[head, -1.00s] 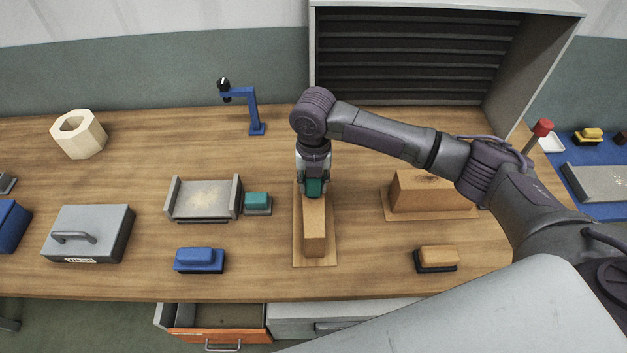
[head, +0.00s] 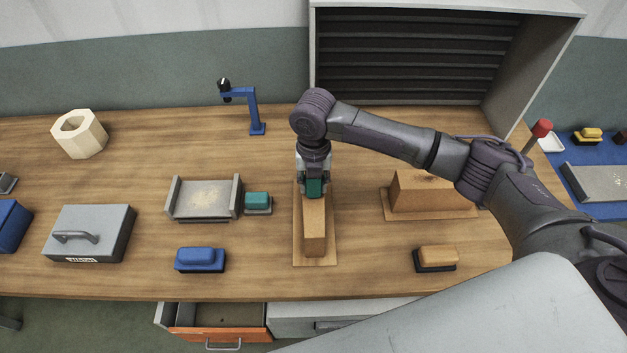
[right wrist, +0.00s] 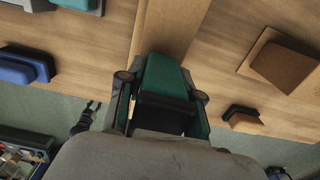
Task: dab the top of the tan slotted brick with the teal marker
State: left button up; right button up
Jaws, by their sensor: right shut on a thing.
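My right gripper (head: 314,187) is shut on a teal block, the marker (head: 316,188), which also shows between its fingers in the right wrist view (right wrist: 164,75). The gripper points down over the far end of a long tan brick (head: 314,232) on a thin tan board. The marker's lower end is at or just above this brick's top; I cannot tell if they touch. I cannot make out a slot on either.
A second teal block (head: 257,199) sits on a grey pad beside a grey metal tray (head: 182,213). A blue block (head: 199,258) and an orange one (head: 438,255) lie near the front edge. A blue stand (head: 252,110) is at the back. An orange-fronted drawer (head: 219,335) is open below.

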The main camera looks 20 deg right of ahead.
jog(key=shift+r+p, duration=2.4)
jog(key=shift+r, duration=0.15)
jog(key=shift+w+r, duration=0.1)
jog(key=shift+r, duration=0.85)
jog(key=shift+f, duration=0.1)
